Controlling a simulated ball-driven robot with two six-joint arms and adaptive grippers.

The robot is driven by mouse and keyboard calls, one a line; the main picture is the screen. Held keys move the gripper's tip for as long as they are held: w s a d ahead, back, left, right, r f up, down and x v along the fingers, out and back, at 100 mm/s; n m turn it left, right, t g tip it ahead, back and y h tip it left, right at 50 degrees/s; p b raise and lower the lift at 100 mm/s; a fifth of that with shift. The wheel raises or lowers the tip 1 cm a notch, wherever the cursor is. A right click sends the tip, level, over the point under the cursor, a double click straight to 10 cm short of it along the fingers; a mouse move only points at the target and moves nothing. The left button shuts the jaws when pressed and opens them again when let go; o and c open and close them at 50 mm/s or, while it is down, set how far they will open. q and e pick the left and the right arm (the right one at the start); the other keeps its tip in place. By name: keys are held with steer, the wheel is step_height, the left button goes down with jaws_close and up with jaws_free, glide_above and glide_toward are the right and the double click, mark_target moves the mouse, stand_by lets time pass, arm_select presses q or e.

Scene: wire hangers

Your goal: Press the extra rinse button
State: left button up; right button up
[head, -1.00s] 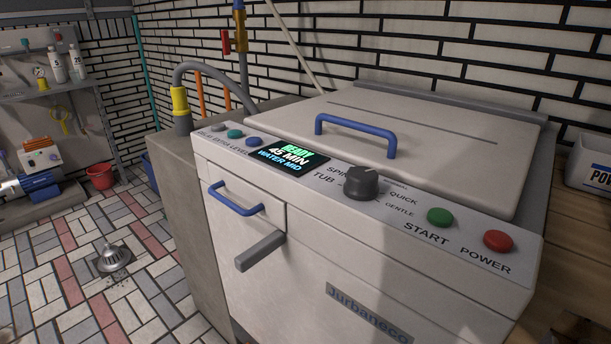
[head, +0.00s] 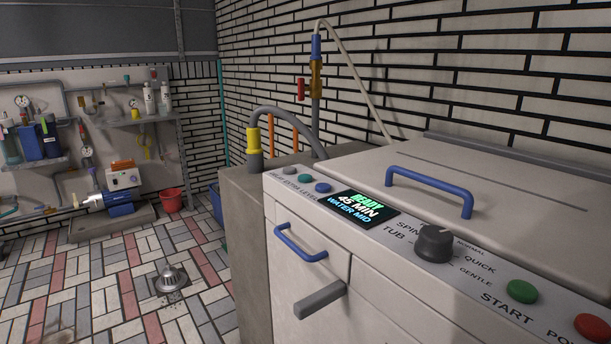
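The washing machine (head: 311,273) stands at the right of the head view with its control panel facing me. At the panel's left end are a grey button (head: 289,170), a teal button (head: 305,178) and a blue button (head: 322,187). Small labels below them include EXTRA and LEVEL. EXTRA sits nearest the teal button, but the print is too small to read fully. The display (head: 366,207) shows READY, 45 MIN and WATER MID. Neither of my grippers is in view.
The panel also has a black dial (head: 435,244), a green START button (head: 522,291) and a red power button (head: 592,327). A blue lid handle (head: 430,188) and a grey lever (head: 320,300) stick out. The tiled floor at left is mostly clear around a drain (head: 170,279).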

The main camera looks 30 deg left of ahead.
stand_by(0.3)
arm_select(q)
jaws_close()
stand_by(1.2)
